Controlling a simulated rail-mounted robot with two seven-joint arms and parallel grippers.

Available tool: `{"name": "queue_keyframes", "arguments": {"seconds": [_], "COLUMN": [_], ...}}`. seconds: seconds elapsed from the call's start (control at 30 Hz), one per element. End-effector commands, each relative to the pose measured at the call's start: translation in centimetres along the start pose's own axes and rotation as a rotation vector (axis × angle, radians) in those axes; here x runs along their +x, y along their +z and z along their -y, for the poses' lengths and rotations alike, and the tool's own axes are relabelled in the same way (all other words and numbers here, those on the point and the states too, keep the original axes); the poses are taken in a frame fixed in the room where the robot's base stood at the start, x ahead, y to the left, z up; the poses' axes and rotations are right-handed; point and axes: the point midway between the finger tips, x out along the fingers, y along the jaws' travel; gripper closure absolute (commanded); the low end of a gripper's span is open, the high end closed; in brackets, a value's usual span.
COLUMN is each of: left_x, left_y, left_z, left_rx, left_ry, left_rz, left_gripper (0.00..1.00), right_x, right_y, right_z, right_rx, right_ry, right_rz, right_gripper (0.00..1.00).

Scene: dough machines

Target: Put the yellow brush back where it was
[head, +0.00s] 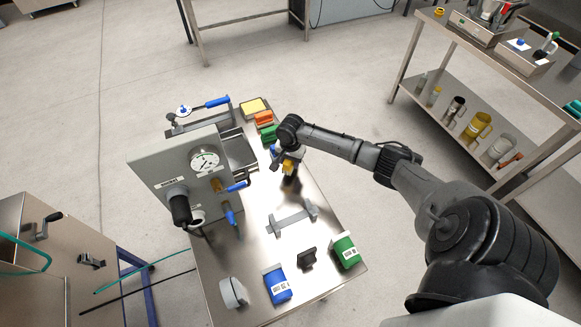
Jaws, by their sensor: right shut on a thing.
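The yellow brush (289,166) is at my right gripper (284,160), over the far right part of the steel table (259,225). My right gripper is shut on it; the wrist hides part of the hold, and I cannot tell whether the brush touches the table. An orange brush-like block (263,117) and a green one (269,133) sit in a row beyond the gripper, near the table's right edge. My left gripper is not in view.
A grey gauge panel (154,172) with handles stands left of the gripper. A metal bracket (292,217), blue pack (277,284), green pack (345,250) and black piece (307,258) lie nearer. A yellow-topped tray (254,106) is at the far end. A shelf table (508,62) stands right.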

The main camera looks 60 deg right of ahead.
Motion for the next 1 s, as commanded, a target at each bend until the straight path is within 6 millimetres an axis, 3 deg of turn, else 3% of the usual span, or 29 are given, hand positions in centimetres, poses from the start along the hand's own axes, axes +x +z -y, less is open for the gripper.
{"name": "queue_keyframes", "arguments": {"seconds": [0.3,0.73,0.77,1.0], "left_x": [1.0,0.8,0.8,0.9], "left_y": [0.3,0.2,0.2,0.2], "left_z": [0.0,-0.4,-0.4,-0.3], "left_rx": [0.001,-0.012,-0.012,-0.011], "left_ry": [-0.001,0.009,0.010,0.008], "left_rz": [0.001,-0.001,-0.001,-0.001], "left_gripper": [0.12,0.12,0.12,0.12], "right_x": [3.6,4.1,4.0,4.0], "right_y": [0.1,0.1,0.1,0.1], "right_z": [0.0,0.0,0.0,-0.1], "right_rx": [0.000,0.000,-0.001,-0.001], "right_ry": [0.001,0.000,0.000,0.001], "right_rz": [0.000,0.000,-0.001,-0.001], "right_gripper": [0.80,0.80,0.55,0.33]}}
